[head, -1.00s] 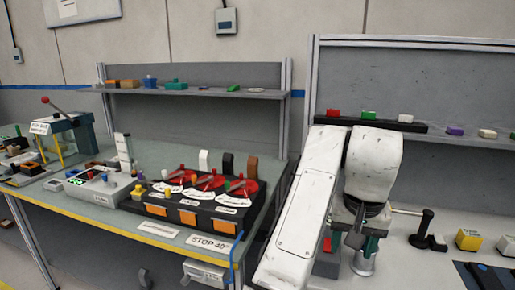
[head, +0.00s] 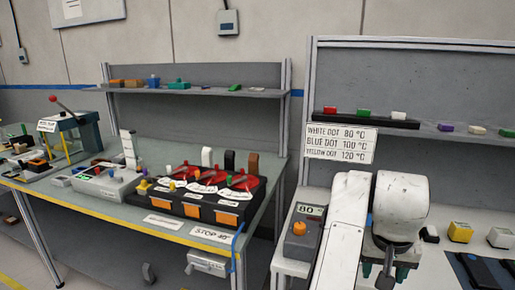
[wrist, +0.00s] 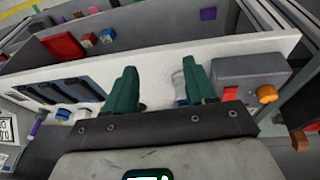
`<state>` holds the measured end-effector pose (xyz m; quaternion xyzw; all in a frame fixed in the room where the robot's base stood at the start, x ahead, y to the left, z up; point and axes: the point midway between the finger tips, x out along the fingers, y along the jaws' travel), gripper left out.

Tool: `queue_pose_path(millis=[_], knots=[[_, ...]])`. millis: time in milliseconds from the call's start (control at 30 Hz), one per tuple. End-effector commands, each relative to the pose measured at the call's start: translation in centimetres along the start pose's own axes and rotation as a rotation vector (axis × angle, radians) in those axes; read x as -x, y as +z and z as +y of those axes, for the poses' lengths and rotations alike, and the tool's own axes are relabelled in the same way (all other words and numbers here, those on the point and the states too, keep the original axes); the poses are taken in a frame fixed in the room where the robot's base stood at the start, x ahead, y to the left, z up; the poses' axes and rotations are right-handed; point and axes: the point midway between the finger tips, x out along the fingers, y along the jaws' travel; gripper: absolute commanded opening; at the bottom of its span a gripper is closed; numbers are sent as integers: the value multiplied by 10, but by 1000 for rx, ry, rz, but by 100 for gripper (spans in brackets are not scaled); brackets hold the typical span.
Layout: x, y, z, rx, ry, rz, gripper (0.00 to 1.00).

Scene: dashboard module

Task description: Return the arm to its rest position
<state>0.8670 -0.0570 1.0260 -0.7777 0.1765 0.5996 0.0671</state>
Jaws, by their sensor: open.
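My white arm (head: 400,210) is bent at the lower right of the head view. My gripper (head: 380,276) hangs at its end, low over the right-hand bench, with part of it cut off by the frame. In the wrist view my gripper (wrist: 162,75) shows two green fingers spread apart, with nothing held between them. A pale cylinder (wrist: 180,88) stands beyond the fingers, close to the right one. It cannot be told whether they touch.
A grey box (head: 300,236) with an orange knob and an "80" display stands left of my arm; the wrist view shows it too (wrist: 240,72). A temperature sign (head: 340,143) hangs behind. A dial module (head: 205,200) sits on the left bench.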

Motion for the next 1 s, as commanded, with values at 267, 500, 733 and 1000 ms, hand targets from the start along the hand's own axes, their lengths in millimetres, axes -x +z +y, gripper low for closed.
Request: queue_pose_path(millis=[267, 500, 733, 1000], knots=[[-64, 35, 64, 36, 108, 55, 55], [-118, 95, 109, 124, 146, 65, 55], [-161, 180, 130, 221, 106, 17, 55], [-186, 302, 127, 298, -34, -94, 55]])
